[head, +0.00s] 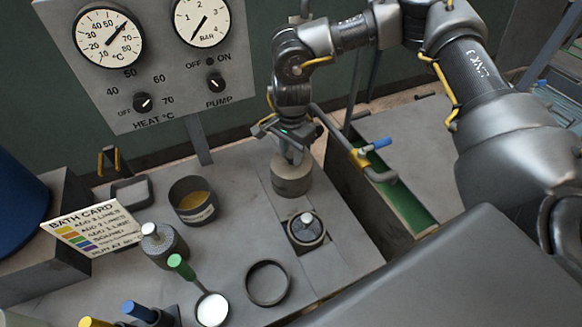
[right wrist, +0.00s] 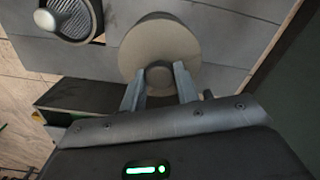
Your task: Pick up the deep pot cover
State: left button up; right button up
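A round beige-grey cover with a tall side wall (head: 292,178), which looks like the deep pot cover, stands on the grey bench top. In the right wrist view its flat round top (right wrist: 190,50) and centre knob (right wrist: 158,78) show. My right gripper (head: 290,153) is directly above the cover, pointing down. In the right wrist view its two fingers (right wrist: 158,84) are apart, one on each side of the knob, with narrow gaps seeming to show. The cover appears to rest on the bench. My left gripper is not in view.
A smaller knobbed cover (head: 306,230) sits in front of it. Left are a pot with yellow contents (head: 194,202), a knobbed grey jar (head: 163,245) and a bath card (head: 95,230). An open ring (head: 268,284) lies nearer. A green trough with a pipe (head: 405,205) is right.

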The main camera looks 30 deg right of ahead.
grip_shut()
jog(key=shift+r, duration=0.1)
